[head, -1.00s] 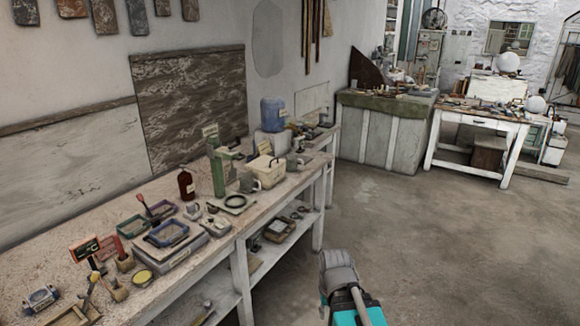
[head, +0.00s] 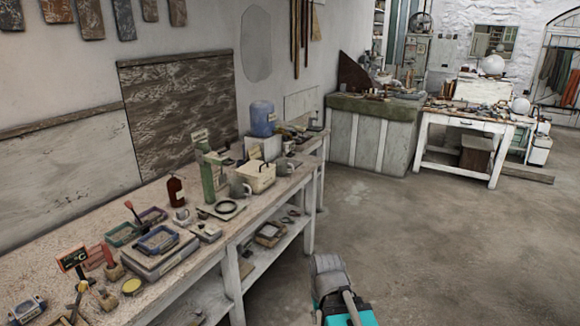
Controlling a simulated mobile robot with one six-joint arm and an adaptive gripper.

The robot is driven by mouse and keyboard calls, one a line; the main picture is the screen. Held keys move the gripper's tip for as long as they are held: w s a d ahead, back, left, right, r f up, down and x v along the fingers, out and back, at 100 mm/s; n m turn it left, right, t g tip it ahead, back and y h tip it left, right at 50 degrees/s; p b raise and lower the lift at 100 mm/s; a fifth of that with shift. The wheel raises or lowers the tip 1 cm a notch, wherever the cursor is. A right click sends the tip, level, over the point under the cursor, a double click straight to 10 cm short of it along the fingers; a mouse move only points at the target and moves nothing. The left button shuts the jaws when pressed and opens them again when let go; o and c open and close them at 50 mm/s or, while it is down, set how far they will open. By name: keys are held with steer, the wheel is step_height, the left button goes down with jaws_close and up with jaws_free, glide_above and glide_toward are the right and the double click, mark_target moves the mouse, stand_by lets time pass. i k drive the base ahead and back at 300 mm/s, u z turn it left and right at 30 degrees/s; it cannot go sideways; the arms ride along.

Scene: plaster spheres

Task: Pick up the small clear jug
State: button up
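Small jug-like vessels stand on the long white workbench (head: 85,215) at left. One small pale vessel (head: 182,215) stands in front of the dark red-brown bottle (head: 175,190). A larger grey handled vessel (head: 240,187) stands between the green column and the cream box. At this size I cannot tell which, if any, is the small clear jug. Part of my own arm, grey and teal, shows at the bottom centre, over the floor to the right of the bench. My gripper's fingers do not show.
The bench carries blue and green trays (head: 158,240), a green column (head: 209,178), a cream box (head: 257,177) and a blue water bottle (head: 262,120). A lower shelf (head: 262,255) holds more items. A white table (head: 462,124) stands farther back. The concrete floor (head: 420,240) at right is clear.

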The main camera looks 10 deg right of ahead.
mark_target(282, 164)
steer(key=z, duration=0.2)
steer(key=i, duration=2)
steer(key=u, duration=0.65)
